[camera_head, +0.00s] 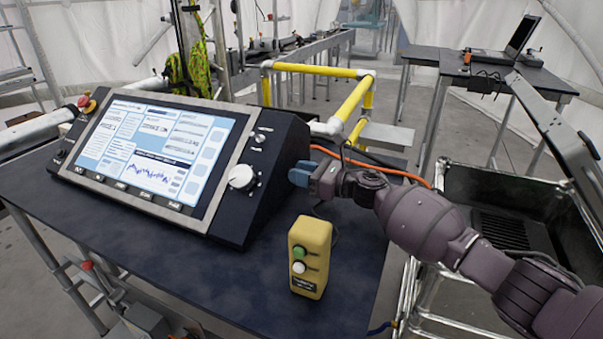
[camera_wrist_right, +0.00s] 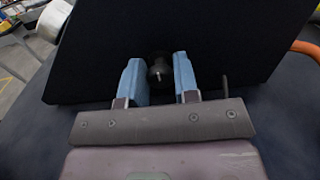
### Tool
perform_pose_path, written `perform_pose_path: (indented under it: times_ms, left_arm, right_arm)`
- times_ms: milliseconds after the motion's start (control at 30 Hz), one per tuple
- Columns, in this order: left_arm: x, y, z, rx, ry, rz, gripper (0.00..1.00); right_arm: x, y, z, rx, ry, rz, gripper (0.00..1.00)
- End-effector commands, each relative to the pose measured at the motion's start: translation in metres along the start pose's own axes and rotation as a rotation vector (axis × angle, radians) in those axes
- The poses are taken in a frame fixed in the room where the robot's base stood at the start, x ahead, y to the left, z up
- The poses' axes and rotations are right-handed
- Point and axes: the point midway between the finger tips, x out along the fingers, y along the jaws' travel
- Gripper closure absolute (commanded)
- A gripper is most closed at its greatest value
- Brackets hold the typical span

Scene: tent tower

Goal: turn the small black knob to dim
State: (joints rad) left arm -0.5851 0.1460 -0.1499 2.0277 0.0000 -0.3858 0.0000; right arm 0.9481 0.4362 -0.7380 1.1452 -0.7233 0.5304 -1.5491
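The small black knob (camera_wrist_right: 160,68) sits on the dark side face of the console in the right wrist view. My right gripper (camera_wrist_right: 158,72) has its two blue fingers apart, one on each side of the knob. A narrow gap seems to show around the knob, but I cannot tell for sure whether either finger touches it. In the head view my right gripper (camera_head: 302,174) is at the right side of the black console (camera_head: 262,195), and the knob is hidden there. My left gripper is not in view.
The console's lit screen (camera_head: 150,150) and a white knob (camera_head: 242,177) face the front. A yellow button box (camera_head: 310,258) stands on the dark table (camera_head: 240,285) just in front of my right gripper. An orange cable (camera_head: 395,177) runs behind my right arm. Yellow rails stand behind.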

Motion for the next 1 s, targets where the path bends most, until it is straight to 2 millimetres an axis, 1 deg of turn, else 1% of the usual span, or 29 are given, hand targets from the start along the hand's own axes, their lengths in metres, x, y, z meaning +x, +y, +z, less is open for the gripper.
perform_pose_path:
  times_ms: [33, 133, 167, 367, 567, 1000]
  left_arm:
    - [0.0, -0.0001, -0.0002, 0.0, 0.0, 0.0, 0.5]
    - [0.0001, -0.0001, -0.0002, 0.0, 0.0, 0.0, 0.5]
    - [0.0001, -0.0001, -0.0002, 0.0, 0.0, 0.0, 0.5]
    - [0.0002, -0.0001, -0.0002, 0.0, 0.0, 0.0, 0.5]
    - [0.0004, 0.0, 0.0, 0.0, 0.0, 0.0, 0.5]
    - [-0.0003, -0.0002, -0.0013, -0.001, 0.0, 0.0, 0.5]
  right_arm:
    - [-0.0002, -0.0001, -0.0001, 0.0, 0.0, 0.0, 0.79]
    - [-0.0003, 0.0, -0.0001, 0.0, 0.0, 0.0, 0.94]
    - [-0.0003, 0.0, -0.0001, 0.0, 0.0, 0.0, 0.96]
    - [-0.0003, -0.0001, -0.0001, 0.019, 0.0, 0.0, 0.96]
    - [-0.0004, -0.0004, -0.0002, 0.101, 0.0, 0.0, 0.96]
    - [-0.0004, -0.001, 0.0, 0.422, 0.0, 0.0, 0.96]
